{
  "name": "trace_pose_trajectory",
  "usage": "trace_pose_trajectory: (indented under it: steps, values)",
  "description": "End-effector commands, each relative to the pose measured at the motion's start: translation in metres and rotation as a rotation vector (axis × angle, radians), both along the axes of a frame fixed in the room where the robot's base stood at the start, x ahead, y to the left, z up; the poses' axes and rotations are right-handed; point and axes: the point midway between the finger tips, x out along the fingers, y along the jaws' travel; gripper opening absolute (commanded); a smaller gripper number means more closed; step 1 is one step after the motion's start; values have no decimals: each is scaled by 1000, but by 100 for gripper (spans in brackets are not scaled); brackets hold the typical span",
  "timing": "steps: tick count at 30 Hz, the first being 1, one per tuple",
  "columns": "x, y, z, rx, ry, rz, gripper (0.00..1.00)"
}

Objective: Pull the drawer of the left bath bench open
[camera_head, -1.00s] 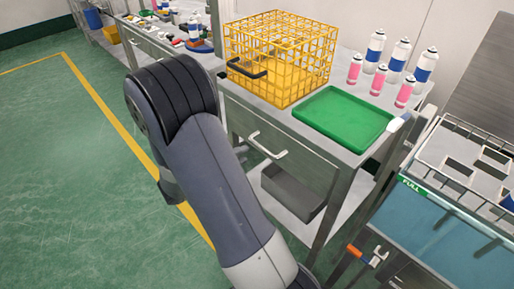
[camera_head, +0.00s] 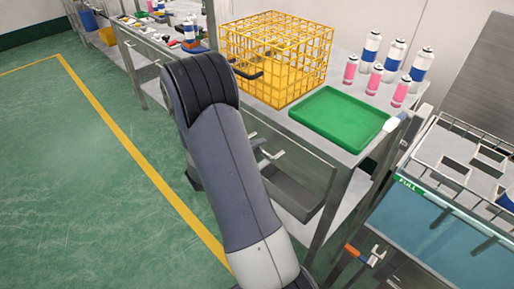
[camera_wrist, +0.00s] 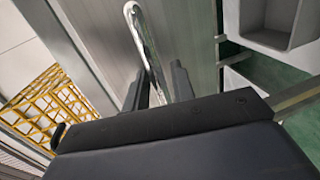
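The grey bench with a drawer (camera_head: 300,150) stands in the middle of the head view, its drawer looking shut. Its bar handle (camera_head: 271,156) shows just right of my arm, which hides part of the drawer front. In the wrist view the silver handle (camera_wrist: 147,42) runs down from the top edge against the grey drawer front (camera_wrist: 190,45). My gripper (camera_wrist: 158,88) is open, with one dark finger on each side of the handle's lower part. Gaps seem to show between fingers and bar; contact cannot be told.
A yellow wire cage (camera_head: 275,58), a green tray (camera_head: 340,119) and several spray cans (camera_head: 395,54) stand on the bench top. A blue bath (camera_head: 440,235) stands close at right. Green floor at left is clear.

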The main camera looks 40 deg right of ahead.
Motion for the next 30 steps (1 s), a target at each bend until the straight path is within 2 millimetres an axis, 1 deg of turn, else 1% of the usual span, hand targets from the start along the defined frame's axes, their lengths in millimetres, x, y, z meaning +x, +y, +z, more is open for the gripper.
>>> trace_pose_trajectory:
  steps: [1, 6, 9, 23, 26, 30]
  values:
    - [0, 0, 0, 0, 0, 0, 20]
    - [0, 0, 0, 0, 0, 0, 6]
    - [0, 0, 0, 0, 0, 0, 0]
    - [0, 2, -1, 1, 0, 0, 0]
    - [0, 7, -1, 0, 0, 1, 0]
    - [-1, 24, -2, 0, -2, 4, 0]
